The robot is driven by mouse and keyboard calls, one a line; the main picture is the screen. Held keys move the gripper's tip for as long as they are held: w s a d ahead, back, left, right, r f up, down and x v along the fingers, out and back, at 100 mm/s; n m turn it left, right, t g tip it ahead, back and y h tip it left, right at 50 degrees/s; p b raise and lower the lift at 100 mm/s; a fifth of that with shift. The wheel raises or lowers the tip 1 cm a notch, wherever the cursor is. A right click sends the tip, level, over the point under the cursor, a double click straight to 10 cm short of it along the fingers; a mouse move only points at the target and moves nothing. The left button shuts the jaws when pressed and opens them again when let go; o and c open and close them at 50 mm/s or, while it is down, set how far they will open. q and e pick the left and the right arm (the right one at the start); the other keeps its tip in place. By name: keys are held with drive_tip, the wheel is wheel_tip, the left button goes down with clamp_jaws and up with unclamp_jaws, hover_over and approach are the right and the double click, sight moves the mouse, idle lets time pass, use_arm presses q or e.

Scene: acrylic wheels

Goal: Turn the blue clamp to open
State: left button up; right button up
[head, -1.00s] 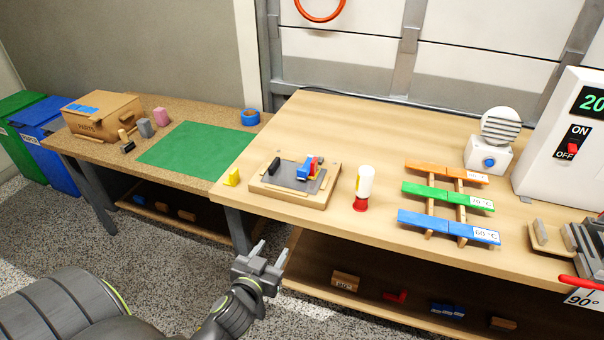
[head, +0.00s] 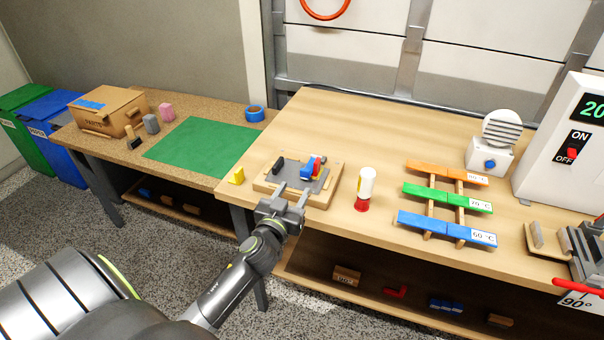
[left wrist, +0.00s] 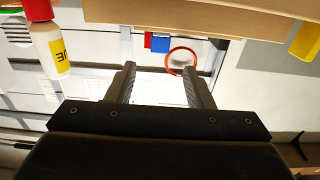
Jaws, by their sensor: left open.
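The blue clamp (head: 307,168) sits on a grey plate on a wooden board (head: 322,203), with a red part (head: 317,164) against its right side. In the left wrist view the blue part (left wrist: 161,43) and red part (left wrist: 148,40) show small beyond the fingertips. My left gripper (head: 291,194) is open and empty at the board's front edge, in front of the clamp and apart from it. Its two fingers (left wrist: 160,70) are spread in the left wrist view. My right gripper is not in view.
A black upright piece (head: 279,165) stands on the plate's left. Coloured racks (head: 447,225) stand farther right. The table behind the board is clear.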

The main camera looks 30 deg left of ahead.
sight(304, 172)
use_arm(q)
drive_tip(key=x, duration=0.7)
drive_tip(key=shift+p, duration=0.3)
clamp_jaws()
